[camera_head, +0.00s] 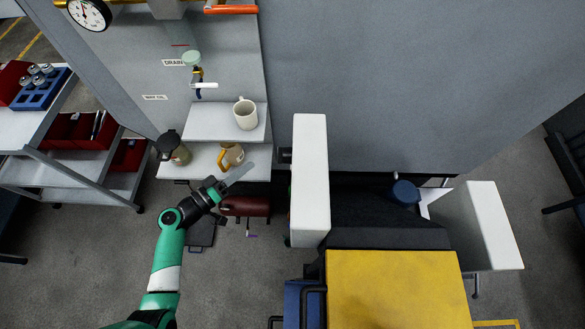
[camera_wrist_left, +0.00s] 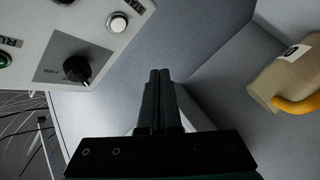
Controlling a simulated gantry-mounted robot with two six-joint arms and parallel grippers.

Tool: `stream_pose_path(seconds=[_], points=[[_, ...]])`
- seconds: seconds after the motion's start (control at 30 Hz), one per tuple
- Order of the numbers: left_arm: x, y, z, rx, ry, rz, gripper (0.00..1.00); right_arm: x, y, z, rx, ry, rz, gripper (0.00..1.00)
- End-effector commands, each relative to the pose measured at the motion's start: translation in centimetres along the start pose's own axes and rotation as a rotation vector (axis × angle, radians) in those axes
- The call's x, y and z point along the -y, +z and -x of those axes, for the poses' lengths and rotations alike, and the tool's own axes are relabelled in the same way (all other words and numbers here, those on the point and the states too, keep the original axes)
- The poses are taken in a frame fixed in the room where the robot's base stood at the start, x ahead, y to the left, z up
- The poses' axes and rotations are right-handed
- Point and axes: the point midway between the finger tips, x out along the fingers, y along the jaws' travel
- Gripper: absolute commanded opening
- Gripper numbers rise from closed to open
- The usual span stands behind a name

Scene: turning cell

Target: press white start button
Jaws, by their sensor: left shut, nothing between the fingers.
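In the head view my left gripper (camera_head: 221,187) is in front of the lower shelf. I cannot make out the button there. My right gripper is not in view.
A black knob (camera_wrist_left: 77,68) and a green button (camera_wrist_left: 4,60) share the panel. A beige mug with an orange handle (camera_head: 231,155) stands on the lower shelf near the gripper. A white mug (camera_head: 245,114) is above. A dark-lidded container (camera_head: 172,147) stands left.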

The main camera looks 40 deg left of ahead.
Motion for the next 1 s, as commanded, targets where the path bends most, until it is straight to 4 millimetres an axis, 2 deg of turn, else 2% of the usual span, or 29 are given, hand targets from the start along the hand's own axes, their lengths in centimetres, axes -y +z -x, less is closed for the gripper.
stream_pose_path(seconds=[0.47,1.0], points=[[0.0,0.4,0.0,-0.003,-0.002,0.012,0.0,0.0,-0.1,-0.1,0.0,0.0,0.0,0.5],[-3.5,4.0,-4.9,0.0,0.0,0.011,0.0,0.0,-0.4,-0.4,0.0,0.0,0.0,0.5]])
